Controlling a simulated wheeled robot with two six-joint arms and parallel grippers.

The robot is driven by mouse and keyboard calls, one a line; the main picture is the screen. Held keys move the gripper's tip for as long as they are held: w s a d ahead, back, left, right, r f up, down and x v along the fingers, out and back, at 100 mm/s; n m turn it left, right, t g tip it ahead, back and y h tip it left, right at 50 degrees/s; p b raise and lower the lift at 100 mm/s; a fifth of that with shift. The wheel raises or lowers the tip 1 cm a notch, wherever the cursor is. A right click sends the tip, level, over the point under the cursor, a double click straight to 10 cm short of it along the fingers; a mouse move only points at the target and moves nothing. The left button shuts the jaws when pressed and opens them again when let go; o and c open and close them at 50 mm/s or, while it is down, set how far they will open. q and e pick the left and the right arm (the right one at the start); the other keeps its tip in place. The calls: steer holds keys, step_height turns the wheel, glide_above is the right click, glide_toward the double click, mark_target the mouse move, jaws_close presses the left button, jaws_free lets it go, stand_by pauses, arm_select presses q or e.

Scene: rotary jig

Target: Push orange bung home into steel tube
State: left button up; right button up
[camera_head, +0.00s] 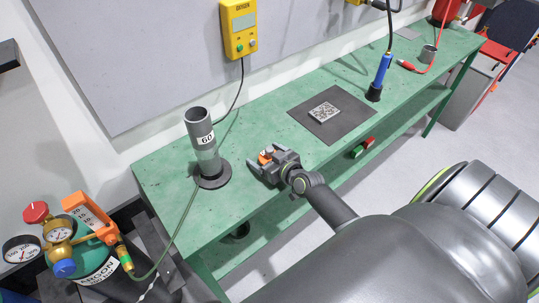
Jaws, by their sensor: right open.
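A small orange piece (266,155), which looks like the bung, shows at the jaws of my right gripper (264,160). The gripper is open and low over the green bench near its front edge. Its fingers point left, and they partly hide the orange piece. I cannot tell whether they touch it or whether it sits in anything. A grey upright tube (203,155) with a white "60" label stands on a dark round base to the left of the gripper, apart from it. Its top is open and looks dark inside. My left gripper is out of view.
A yellow meter (238,32) hangs on the back panel. A green hose (178,222) runs from the argon cylinder (105,272) to the tube.

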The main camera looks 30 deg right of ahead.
steer(key=c, duration=1.1)
steer(key=shift+c, duration=0.2)
steer(key=shift+r, duration=0.1)
